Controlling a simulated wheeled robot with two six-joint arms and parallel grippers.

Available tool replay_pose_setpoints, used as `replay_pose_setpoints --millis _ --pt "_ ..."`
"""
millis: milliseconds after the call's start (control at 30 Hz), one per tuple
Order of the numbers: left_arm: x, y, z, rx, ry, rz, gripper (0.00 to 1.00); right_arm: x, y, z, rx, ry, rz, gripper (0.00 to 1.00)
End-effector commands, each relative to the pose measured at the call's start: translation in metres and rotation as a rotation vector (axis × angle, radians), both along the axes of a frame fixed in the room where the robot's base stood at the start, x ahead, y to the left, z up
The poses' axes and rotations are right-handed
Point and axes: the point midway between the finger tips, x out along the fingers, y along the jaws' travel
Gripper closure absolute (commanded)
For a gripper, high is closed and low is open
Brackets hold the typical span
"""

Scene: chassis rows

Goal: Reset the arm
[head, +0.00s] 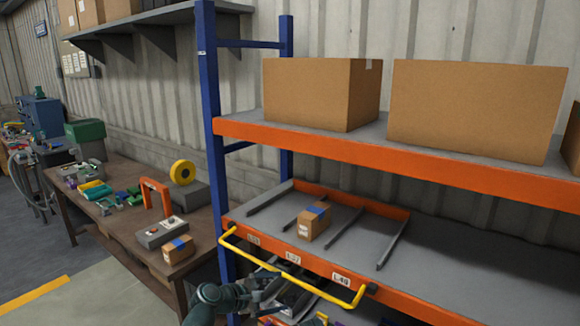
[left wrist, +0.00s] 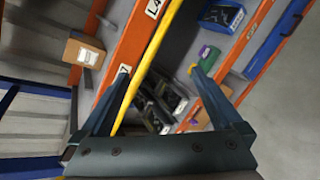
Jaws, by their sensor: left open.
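My left gripper (head: 268,283) is at the front of the rack, low in the head view, close to the yellow bar (head: 262,262). In the left wrist view its two fingers (left wrist: 158,75) are spread apart, with nothing held. The yellow bar (left wrist: 150,60) crosses the gap between the fingers in that view; I cannot tell whether it lies between them or beyond them. A small brown box (head: 314,226) with blue tape sits on the sloped grey shelf, apart from the gripper. It also shows in the left wrist view (left wrist: 84,50). My right gripper is not seen.
The orange-edged shelf (head: 446,300) and blue upright (head: 210,110) are close to the left arm. Large cartons (head: 318,95) stand on the upper shelf. A wooden workbench (head: 125,222) at left holds tools and another small box (head: 178,249). Floor at lower left is clear.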

Motion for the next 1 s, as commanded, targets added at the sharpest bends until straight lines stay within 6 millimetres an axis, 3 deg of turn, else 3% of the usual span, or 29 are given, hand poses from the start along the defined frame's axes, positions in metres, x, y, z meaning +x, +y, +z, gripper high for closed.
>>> replay_pose_setpoints --millis 167,300,433,633,700,1000 --pt "-0.056 0.017 -0.06 0.494 -0.09 -0.334 0.0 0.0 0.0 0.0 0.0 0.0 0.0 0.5" --pt "-0.099 0.052 -0.098 0.841 -0.114 -0.645 0.0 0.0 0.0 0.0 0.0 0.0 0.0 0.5" --pt "-0.131 0.086 -0.117 1.061 -0.098 -0.896 0.0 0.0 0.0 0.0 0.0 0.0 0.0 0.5" --pt "-0.171 0.131 -0.128 1.275 -0.036 -1.238 0.0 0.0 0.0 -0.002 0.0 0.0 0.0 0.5" --pt "-0.176 0.108 -0.135 1.274 -0.055 -1.286 0.0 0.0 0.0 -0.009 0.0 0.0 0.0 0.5" --pt "-0.21 0.043 -0.152 1.306 -0.089 -1.499 0.0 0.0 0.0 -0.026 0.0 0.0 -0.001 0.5"
